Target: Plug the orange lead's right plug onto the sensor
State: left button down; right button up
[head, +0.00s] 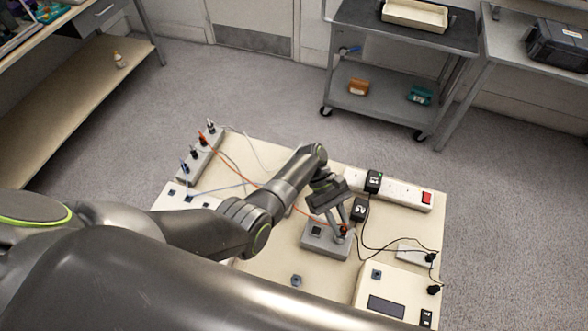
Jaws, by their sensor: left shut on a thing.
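The orange lead (253,183) runs from a grey socket strip (200,158) at the back left of the table to my left gripper (345,228). My left gripper points down and is shut on the lead's right plug (344,231), a small orange-red piece mostly hidden by the fingers. The plug is at the right side of a grey block (318,246) with a dark square on top, which looks like the sensor's mount. I cannot tell whether the plug touches it. My right gripper is out of view.
A white power strip (400,192) with black adapters lies behind the gripper, with black cables running right. A white box with a display (386,306) stands front right. My arm covers the front left.

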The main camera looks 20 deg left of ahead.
pick_arm(q)
jog(key=shift+w+d+m+g+y+b, duration=0.15)
jog(key=shift+m+g+y+b, duration=0.35)
jog(key=shift+m+y+b, duration=0.4)
jog(key=shift+w+d+m+g+y+b, duration=0.1)
jog(key=shift+m+g+y+b, duration=0.45)
jog(key=shift+m+b, duration=0.55)
dwell(0.5)
jog(key=c, duration=1.2)
grip_release()
jog(key=shift+c, duration=0.2)
jog(key=shift+v, duration=2.5)
